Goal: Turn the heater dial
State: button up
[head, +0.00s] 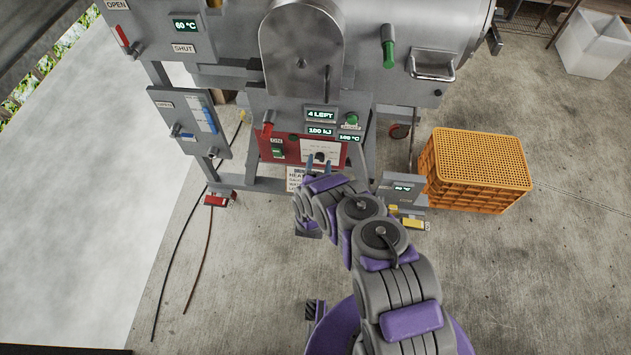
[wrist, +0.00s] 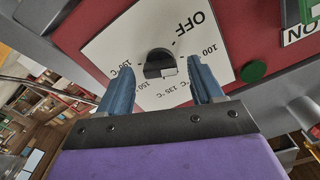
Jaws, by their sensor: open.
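The heater dial (wrist: 156,60) is a dark round knob with a pale face on its near side, on a white scale plate (wrist: 118,40). In the wrist view the plate appears turned over and reads OFF, 100, 135 °C, 150 and 190 °C. In the head view the dial (head: 320,157) sits on the red heater panel (head: 275,148), just beyond the fingertips. My gripper (wrist: 162,82) is open, its two blue fingers on either side of the dial with gaps visible. I cannot tell whether they reach level with it. My gripper (head: 320,163) also shows in the head view.
A green button (wrist: 253,71) is right of the plate in the wrist view. Above the panel are displays (head: 321,114) and a red-handled lever (head: 268,124). An orange crate (head: 475,168) stands at right. A small display post (head: 403,190) stands right of my arm. Cables lie on the floor at left.

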jog(key=s, duration=1.6)
jog(key=shift+s+a, duration=0.2)
jog(key=shift+a, duration=0.2)
